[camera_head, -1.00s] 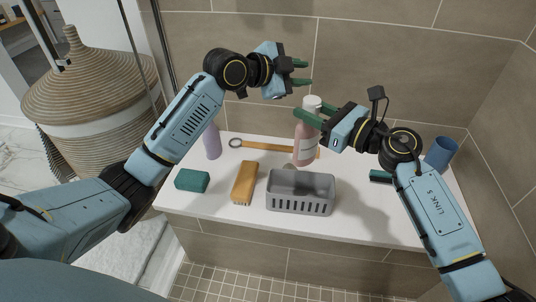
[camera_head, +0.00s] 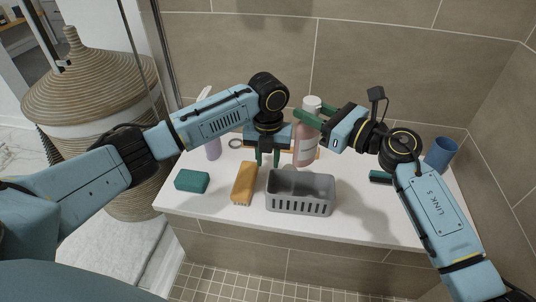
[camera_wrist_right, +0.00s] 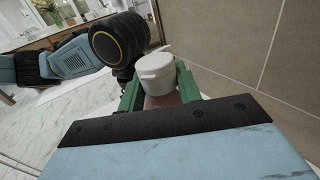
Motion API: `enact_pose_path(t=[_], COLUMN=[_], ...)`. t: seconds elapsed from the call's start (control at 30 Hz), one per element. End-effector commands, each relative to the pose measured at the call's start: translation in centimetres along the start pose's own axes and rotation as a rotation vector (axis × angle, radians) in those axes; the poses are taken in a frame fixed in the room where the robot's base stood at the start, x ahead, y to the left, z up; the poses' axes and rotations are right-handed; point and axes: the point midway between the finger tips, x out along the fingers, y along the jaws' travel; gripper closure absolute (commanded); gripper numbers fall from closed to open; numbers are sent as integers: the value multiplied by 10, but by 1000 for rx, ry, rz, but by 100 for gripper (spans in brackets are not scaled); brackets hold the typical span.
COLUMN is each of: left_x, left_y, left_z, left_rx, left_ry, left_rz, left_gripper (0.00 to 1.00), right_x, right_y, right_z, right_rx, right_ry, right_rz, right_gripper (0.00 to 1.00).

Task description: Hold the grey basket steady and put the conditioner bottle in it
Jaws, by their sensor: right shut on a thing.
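The conditioner bottle is pink with a white cap (camera_head: 305,143) and stands behind the grey basket on the white bench. My right gripper (camera_head: 308,118) is shut on the bottle's upper part; in the right wrist view the white cap (camera_wrist_right: 156,72) sits between its green fingers. The grey basket (camera_head: 300,204) stands on the bench near its front edge, with slots in its front wall. My left gripper (camera_head: 268,157) points down just behind the basket's left back corner, with its two fingers a little apart. I see no thing between them, and I cannot tell whether they touch the basket.
An orange-brown brush (camera_head: 244,184) lies left of the basket, and a green sponge (camera_head: 192,181) further left. A purple spray bottle (camera_head: 213,143) stands at the back left. A blue cup (camera_head: 440,154) stands at the right.

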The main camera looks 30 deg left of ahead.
Motion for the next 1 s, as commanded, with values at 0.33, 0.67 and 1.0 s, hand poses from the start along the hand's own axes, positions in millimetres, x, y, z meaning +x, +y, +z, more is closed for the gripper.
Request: enact_pose_path(t=[0.33,0.67,1.0], left_x=[60,105,113], left_y=[0,-1,-1], left_z=[-1,0,0], left_rx=[-4,-3,-3], left_ry=[3,0,-2], left_rz=[-1,-2,-2], left_gripper=[71,71,71], right_x=[0,0,0], right_y=[0,0,0], right_z=[2,2,2], right_rx=[-1,-1,-1], right_ry=[-4,-4,-4], right_rz=[0,0,0], right_gripper=[100,100,100])
